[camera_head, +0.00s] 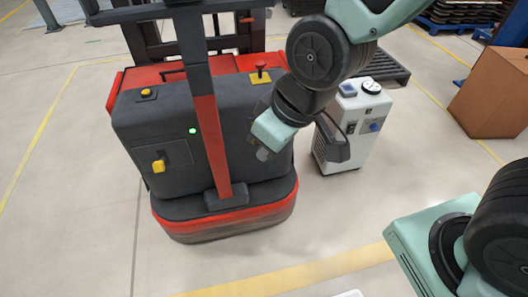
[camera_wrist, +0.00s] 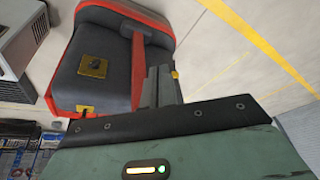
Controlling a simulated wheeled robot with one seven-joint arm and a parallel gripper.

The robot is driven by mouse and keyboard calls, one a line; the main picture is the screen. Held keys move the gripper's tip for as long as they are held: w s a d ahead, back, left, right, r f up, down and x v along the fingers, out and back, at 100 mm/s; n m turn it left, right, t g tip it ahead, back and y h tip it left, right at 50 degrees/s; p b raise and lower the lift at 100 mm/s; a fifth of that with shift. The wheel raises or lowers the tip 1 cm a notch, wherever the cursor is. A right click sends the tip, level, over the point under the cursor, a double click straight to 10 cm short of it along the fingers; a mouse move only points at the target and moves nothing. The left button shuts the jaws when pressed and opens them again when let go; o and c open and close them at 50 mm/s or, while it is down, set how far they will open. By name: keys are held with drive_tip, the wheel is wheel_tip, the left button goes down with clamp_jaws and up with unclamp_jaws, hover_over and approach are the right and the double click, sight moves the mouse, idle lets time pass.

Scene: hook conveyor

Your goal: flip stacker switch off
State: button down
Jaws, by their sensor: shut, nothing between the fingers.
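The dark grey and red stacker (camera_head: 150,122) stands left of centre, with a green light (camera_head: 193,131) lit on its body. A yellow knob (camera_head: 158,166) sits on its front face. A red mushroom button (camera_head: 260,66) stands on a yellow plate on top, and a small yellow button (camera_head: 147,93) is at the top left. My gripper (camera_head: 263,153) is shut and empty near the stacker's right side; contact cannot be told. In the wrist view the gripper's fingers (camera_wrist: 161,86) point toward the stacker (camera_wrist: 110,38), and a yellow plate with a dark part (camera_wrist: 92,67) shows on its side.
A white machine (camera_head: 348,130) with a gauge stands close right of the stacker. A cardboard box (camera_head: 492,93) and a dark pallet (camera_head: 384,68) are farther right. The stacker's upright bar (camera_head: 207,125) crosses in front of its body. Floor in front and at left is clear.

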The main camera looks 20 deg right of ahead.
drive_tip(key=w+f+t+y+b, duration=0.1)
drive_tip(key=w+f+t+b, duration=0.6)
drive_tip(key=w+f+b, duration=1)
drive_tip(key=w+d+f+n+t+b, duration=0.2)
drive_tip(key=d+f+t+b, duration=0.1)
drive_tip(key=f+t+b, duration=0.2)
drive_tip(key=w+d+f+n+t+b, duration=0.3)
drive_tip(key=d+f+t+b, duration=0.1)
drive_tip(key=f+b, duration=0.6)
drive_tip(key=shift+w+d+f+t+y, duration=0.15)
drive_tip(key=shift+w+f+t+y, duration=0.15)
drive_tip(key=shift+f+t, duration=0.35)
drive_tip(key=w+b, duration=0.2)
drive_tip(key=w, duration=0.7)
drive_tip(key=shift+w+d+f, duration=0.15)
drive_tip(key=shift+d+f, duration=0.15)
drive_tip(key=shift+d, duration=0.1)
